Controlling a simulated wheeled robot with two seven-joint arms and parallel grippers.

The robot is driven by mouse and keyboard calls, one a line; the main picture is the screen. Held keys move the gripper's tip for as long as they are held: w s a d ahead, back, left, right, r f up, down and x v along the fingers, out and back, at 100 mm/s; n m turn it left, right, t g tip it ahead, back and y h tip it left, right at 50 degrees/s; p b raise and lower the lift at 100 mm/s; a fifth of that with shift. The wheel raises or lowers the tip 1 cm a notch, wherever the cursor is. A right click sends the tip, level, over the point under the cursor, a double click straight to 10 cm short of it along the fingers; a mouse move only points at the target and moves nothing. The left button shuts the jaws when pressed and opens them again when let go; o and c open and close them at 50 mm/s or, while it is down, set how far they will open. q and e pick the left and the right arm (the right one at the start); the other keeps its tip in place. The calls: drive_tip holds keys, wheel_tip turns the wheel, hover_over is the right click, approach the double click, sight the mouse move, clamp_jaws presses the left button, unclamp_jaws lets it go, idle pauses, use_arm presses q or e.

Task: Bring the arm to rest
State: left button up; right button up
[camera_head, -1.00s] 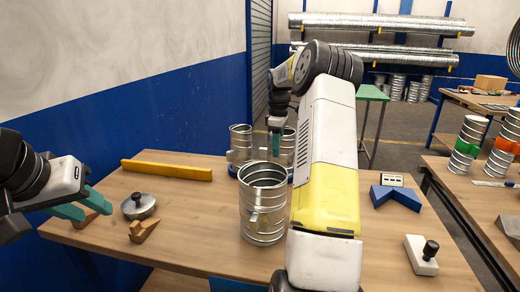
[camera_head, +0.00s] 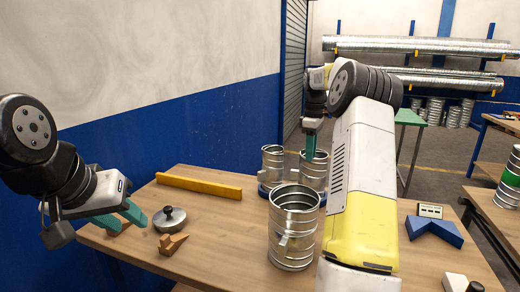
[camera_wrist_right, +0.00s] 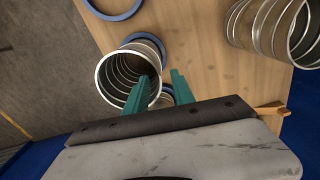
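My right gripper (camera_head: 310,148) points down at the far duct pieces at the back of the table. In the right wrist view its two green fingers (camera_wrist_right: 160,85) are apart. The left one overlaps the mouth of a ribbed metal duct piece (camera_wrist_right: 112,72), and the right one is just outside its rim; contact cannot be told. My left gripper (camera_head: 122,217) is open and empty, low over the table's left end, beside a small wooden block (camera_head: 118,228) and a metal lid with a dark knob (camera_head: 170,218).
A large duct piece (camera_head: 293,235) stands mid-table, close to my right arm. Another duct piece (camera_head: 272,163) stands behind it. A yellow bar (camera_head: 198,187) lies at the back left. A blue angled block (camera_head: 434,230) lies at the right. The table (camera_head: 225,235) is clear between lid and large duct.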

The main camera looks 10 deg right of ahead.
drive_tip(key=s+a+r+m+t, duration=0.35)
drive_tip(key=s+a+r, duration=0.65)
drive_tip(key=s+a, duration=0.45)
drive_tip(key=s+a+f+m+t+y, duration=0.1)
drive_tip(key=s+a+f+m, duration=0.1)
drive_tip(key=s, duration=0.7)
drive_tip(key=s+a+f+m+t+y, duration=0.1)
drive_tip(key=s+a+f+m, duration=0.2)
drive_tip(key=s, duration=0.7)
drive_tip(key=a+m, duration=0.1)
drive_tip(key=a, duration=0.1)
drive_tip(key=shift+a+f+t, duration=0.3)
drive_tip(key=shift+a+t, duration=0.05)
drive_tip(key=shift+a, duration=0.05)
